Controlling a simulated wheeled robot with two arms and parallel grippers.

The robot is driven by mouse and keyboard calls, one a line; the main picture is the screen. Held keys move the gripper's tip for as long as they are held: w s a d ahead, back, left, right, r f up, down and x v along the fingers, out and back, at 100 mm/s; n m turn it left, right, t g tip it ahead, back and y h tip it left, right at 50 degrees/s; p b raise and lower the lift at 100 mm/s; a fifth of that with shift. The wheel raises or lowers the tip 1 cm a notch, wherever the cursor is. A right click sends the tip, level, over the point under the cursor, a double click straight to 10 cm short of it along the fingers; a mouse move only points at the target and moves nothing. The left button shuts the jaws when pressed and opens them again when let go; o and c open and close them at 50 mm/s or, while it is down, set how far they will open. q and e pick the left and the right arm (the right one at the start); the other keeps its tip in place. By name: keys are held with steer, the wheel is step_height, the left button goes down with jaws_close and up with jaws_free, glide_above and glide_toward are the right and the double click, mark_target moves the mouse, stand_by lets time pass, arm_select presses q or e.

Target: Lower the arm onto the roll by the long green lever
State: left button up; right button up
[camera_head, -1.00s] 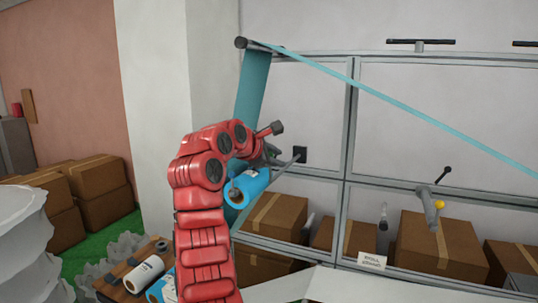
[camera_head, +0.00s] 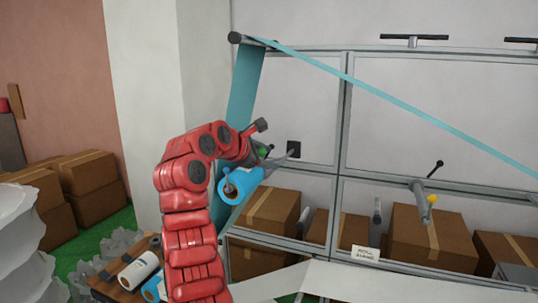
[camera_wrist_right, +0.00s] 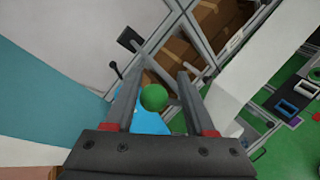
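A blue roll (camera_head: 240,185) sits on a spindle on the machine frame, below the teal web (camera_head: 243,95). The green lever's round knob (camera_head: 264,151) shows just above the roll, beside my right gripper (camera_head: 268,155). In the right wrist view the green knob (camera_wrist_right: 153,97) appears between the two fingers of my right gripper (camera_wrist_right: 156,95), with gaps visible on both sides. The fingers are open; contact with the knob cannot be seen. The blue roll (camera_wrist_right: 148,124) lies behind the knob there. Most of the lever's shaft is hidden. My left gripper is not in view.
A black plate (camera_head: 293,149) with a rod is on the panel right of the gripper. Cardboard boxes (camera_head: 272,214) stand behind the frame. A wooden rack with a white roll (camera_head: 138,270) is lower left.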

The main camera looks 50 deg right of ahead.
steer(key=shift+w+r, duration=0.1)
steer(key=shift+r, duration=0.1)
steer(key=shift+r, duration=0.15)
steer(key=b+v, duration=0.3)
steer(key=v, duration=1.4)
steer(key=shift+a+b, duration=0.2)
steer(key=shift+b, duration=0.15)
steer(key=shift+d, duration=0.1)
